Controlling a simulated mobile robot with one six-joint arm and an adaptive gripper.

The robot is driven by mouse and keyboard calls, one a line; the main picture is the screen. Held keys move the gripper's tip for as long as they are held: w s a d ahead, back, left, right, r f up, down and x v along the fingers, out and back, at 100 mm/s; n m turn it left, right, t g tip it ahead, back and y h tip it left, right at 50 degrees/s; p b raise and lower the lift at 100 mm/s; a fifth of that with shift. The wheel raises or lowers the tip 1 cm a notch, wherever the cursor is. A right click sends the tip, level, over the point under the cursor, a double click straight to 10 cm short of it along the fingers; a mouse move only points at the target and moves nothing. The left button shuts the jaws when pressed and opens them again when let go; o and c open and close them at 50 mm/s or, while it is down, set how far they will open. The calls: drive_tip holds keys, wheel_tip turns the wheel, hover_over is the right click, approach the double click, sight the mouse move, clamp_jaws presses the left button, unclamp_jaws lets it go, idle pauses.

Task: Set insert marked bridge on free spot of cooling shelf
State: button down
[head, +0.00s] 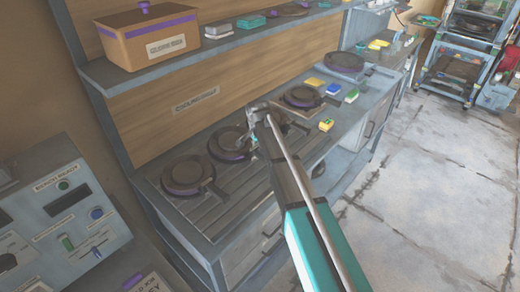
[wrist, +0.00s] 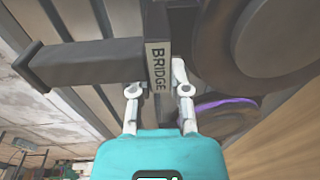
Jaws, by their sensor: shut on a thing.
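The insert marked bridge (wrist: 158,68) shows its upright label plate and dark handle bar in the wrist view, with a dark round body at the right. My gripper (wrist: 159,93) is shut on its label plate. In the head view my gripper (head: 262,113) is over the far part of the slatted cooling shelf (head: 218,206), and the held insert is partly hidden behind it. I cannot tell whether it touches the slats. Two other dark round inserts sit on the shelf, a near one (head: 187,174) and a middle one (head: 232,144) close to my gripper.
Slats in front of the round inserts are bare. Beyond my gripper, another dark round piece (head: 303,97) lies on a board, with yellow, green and blue blocks (head: 327,125) around it. An upper shelf (head: 225,46) holds a brown box (head: 147,38). A control panel (head: 68,215) stands at left.

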drive_tip(key=c, duration=1.1)
unclamp_jaws()
drive_tip(key=shift+f, duration=0.15)
drive_tip(key=o, duration=0.5)
drive_tip(key=shift+o, duration=0.2)
wheel_tip(320, 180, up, 12)
drive_tip(key=s+p, duration=0.1)
drive_tip(key=p, duration=1.1)
drive_tip(key=shift+s+d, duration=0.15)
drive_tip(key=shift+s, duration=0.05)
drive_tip(key=shift+r, duration=0.2)
